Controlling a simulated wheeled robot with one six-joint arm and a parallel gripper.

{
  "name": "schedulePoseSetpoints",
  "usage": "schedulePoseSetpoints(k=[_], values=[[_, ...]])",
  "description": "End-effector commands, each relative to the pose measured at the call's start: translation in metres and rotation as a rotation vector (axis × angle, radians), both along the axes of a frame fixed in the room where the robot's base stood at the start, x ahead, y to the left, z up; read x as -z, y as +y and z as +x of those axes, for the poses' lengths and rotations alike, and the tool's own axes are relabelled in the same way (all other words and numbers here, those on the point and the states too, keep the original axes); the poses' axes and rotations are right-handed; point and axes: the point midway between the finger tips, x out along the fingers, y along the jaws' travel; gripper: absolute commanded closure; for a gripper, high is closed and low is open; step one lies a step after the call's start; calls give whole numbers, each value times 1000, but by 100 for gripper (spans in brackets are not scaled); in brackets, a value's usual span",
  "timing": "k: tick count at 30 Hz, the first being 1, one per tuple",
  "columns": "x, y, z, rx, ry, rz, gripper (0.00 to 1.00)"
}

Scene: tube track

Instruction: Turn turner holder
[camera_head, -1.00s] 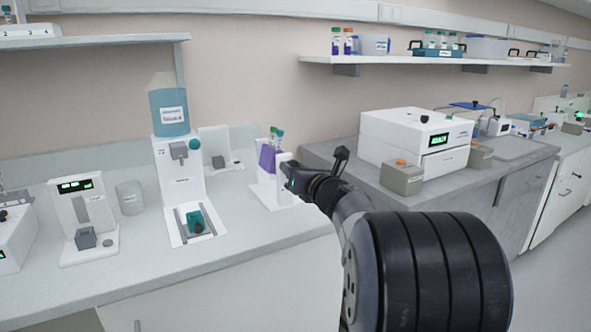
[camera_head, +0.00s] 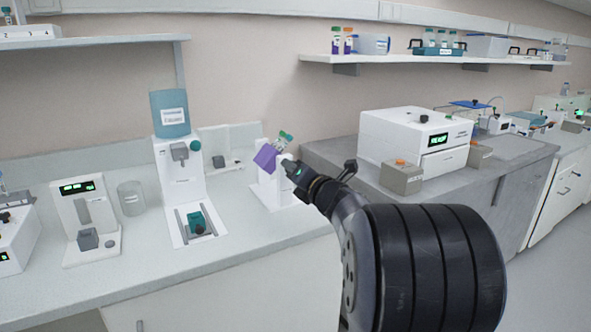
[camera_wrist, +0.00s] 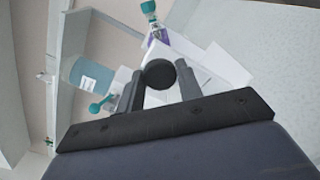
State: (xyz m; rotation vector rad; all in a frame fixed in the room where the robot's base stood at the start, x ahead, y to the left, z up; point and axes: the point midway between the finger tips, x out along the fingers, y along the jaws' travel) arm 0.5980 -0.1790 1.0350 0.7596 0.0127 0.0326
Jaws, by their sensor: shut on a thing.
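The turner (camera_head: 268,194) is a white stand on the left counter. Its purple holder (camera_head: 264,157) carries tubes with green caps (camera_head: 285,137) and is tilted, with the caps leaning up to the right. In the wrist view a strip of the purple holder (camera_wrist: 153,42) and a green-capped tube (camera_wrist: 149,7) show beyond the stand. My gripper (camera_head: 291,172) is at the stand's right side. In the wrist view its fingers (camera_wrist: 159,88) are shut on a round black knob (camera_wrist: 159,73). The contact itself is partly hidden.
Left of the turner stands a white dispenser (camera_head: 178,185) with a blue bottle (camera_head: 170,114) on top. A clear beaker (camera_head: 131,198) and a white device with a green display (camera_head: 77,187) stand further left. The grey bench (camera_head: 330,158) is to the right. The counter front is clear.

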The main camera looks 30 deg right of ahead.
Motion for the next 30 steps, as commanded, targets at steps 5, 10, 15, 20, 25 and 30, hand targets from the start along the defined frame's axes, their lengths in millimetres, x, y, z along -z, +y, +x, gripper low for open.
schedulePoseSetpoints(k=[5,10,15,20,25,30], values=[[0,0,0,0,6,88,89],[0,0,0,1,8,174,89],[0,0,0,1,11,259,89],[0,0,0,1,14,339,89],[0,0,0,1,17,425,89],[0,0,0,1,21,509,89]])
